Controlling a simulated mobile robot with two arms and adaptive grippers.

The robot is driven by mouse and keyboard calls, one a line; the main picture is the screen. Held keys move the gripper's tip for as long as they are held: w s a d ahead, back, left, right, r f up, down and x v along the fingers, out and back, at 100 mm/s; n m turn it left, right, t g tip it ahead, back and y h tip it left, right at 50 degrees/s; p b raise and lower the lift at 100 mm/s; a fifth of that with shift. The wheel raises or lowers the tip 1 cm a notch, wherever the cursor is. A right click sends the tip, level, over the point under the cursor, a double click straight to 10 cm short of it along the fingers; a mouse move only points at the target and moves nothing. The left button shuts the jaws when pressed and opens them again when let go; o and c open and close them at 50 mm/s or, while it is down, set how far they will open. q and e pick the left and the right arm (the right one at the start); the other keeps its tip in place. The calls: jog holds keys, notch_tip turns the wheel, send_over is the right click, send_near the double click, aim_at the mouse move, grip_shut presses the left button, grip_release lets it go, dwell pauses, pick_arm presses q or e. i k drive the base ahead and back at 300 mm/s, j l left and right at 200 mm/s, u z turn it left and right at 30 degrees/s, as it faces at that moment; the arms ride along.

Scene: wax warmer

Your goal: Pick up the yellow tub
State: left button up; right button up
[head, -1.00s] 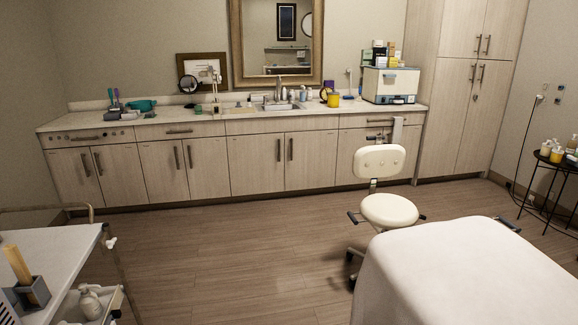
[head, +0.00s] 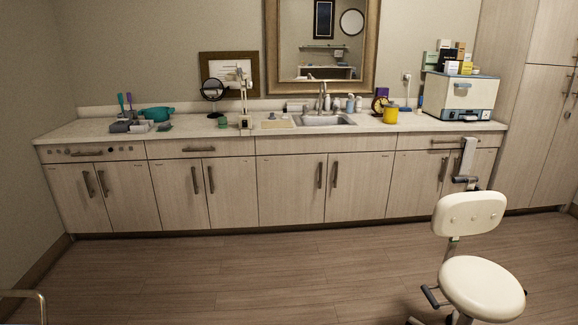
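The yellow tub (head: 390,115) stands upright on the counter (head: 222,130), to the right of the sink (head: 325,120). It is small and far off in the head view, across the floor from me. A dark round item with a face like a clock (head: 379,103) stands close behind it on the left. Neither of my grippers shows in the head view, so nothing is seen touching the tub.
A cream swivel chair (head: 482,287) stands on the floor at the front right. A metal rail (head: 23,294) shows at the lower left. A white sterilizer-like box (head: 459,95) sits right of the tub. The middle floor is clear.

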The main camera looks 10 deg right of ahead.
aim_at(390, 114)
jog(key=i+z, duration=0.1)
jog(key=i, duration=0.8)
jog(key=i+j, duration=0.15)
jog(key=i, duration=0.8)
jog(key=i+l+z, duration=0.15)
jog(key=i+z, duration=0.2)
jog(key=i, duration=0.3)
jog(key=i+z, duration=0.35)
jog(key=i, duration=0.25)
jog(key=i+j+z, duration=0.2)
jog(key=i+z, duration=0.15)
jog(key=i, duration=0.3)
